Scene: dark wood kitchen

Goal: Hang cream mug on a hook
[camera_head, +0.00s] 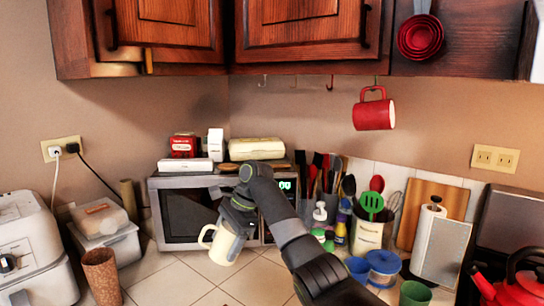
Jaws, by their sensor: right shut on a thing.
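The cream mug (220,245) is in the head view, left of centre, in front of the microwave. It is tilted, with its handle pointing left. My right gripper (238,222) is shut on the mug, and the gripper and arm hide part of it. A row of small hooks hangs under the dark wood cabinet; one bare hook (330,83) shows left of the red mug. The red mug (374,110) hangs by its handle from a hook at the right end of the row. My left gripper is not in view.
The microwave (180,215) stands behind the held mug, with boxes and a bread loaf on top. Utensils, a utensil crock (370,234), a paper towel roll (437,250) and a red kettle (515,290) crowd the right. A brown cup (101,276) stands at the left. The wall below the hooks is clear.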

